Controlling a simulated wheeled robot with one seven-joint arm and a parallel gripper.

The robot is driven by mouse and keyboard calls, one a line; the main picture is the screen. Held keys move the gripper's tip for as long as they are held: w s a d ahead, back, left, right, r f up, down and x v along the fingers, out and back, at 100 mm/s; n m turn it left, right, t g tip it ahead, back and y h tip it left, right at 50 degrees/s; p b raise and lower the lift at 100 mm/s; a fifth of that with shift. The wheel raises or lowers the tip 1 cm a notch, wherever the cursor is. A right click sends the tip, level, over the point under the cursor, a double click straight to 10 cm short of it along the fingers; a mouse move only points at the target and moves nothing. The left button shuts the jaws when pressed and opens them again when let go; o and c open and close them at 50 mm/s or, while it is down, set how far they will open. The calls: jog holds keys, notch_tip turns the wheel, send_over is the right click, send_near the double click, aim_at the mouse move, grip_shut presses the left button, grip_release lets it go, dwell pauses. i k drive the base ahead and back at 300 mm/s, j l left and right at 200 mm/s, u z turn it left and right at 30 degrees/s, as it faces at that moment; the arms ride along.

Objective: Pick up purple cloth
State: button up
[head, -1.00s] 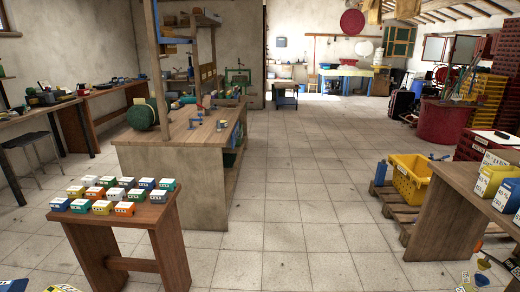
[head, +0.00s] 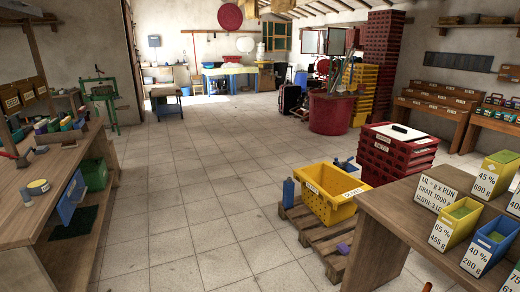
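A small purple item (head: 343,248), which looks like the purple cloth, lies at the near right part of the wooden pallet (head: 306,228). It sits in front of the yellow crate (head: 328,213) and close to the left edge of the wooden table (head: 400,222). It is too small to make out folds. My gripper is not in the head view.
A blue bottle (head: 288,192) stands left of the yellow crate. Stacked red crates (head: 385,170) stand behind it. Labelled boxes (head: 487,250) crowd the right table. A workbench (head: 62,175) is at the left. Tiled floor (head: 190,215) between is clear.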

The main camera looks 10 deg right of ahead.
aim_at(346, 251)
jog(key=i+l+z, duration=0.4)
jog(key=i, duration=0.35)
jog(key=i+l+z, duration=0.2)
jog(key=i+j+u, duration=0.2)
jog(key=i+u, duration=0.15)
jog(key=i, duration=0.15)
jog(key=i+u, duration=0.35)
jog(key=i, duration=0.2)
jog(key=i+j, duration=0.15)
jog(key=i, duration=0.4)
jog(key=i+j+z, duration=0.1)
jog(key=i, duration=0.45)
jog(key=i+j, duration=0.25)
jog(key=i, duration=0.3)
jog(key=i+j+z, duration=0.15)
jog(key=i+z, duration=0.25)
jog(key=i+j+z, duration=0.25)
jog(key=z, duration=0.15)
jog(key=i+j+z, duration=0.4)
jog(key=k+l, duration=0.05)
